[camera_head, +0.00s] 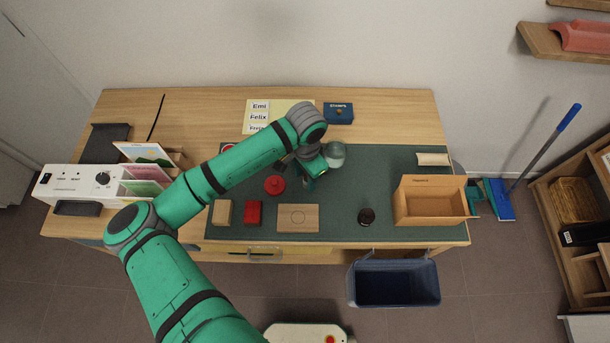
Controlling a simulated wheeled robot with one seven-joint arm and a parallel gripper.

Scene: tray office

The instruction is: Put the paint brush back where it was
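My green arm reaches over the desk, and my gripper (309,180) points down above the dark green mat (350,195), right of a red round lidded thing (274,185). The fingers are small and partly hidden by the wrist, so I cannot tell whether they are open, shut or holding something. A greyish glass jar (336,154) stands just right of the wrist, partly covered by it. I cannot make out a paint brush; it may be hidden behind my arm.
On the mat are a red block (254,212), a wooden board (298,218), a dark round thing (366,216) and an open cardboard box (430,202). A laminator-like machine (85,183) is at left. A blue bin (394,284) stands in front. The mat's right middle is clear.

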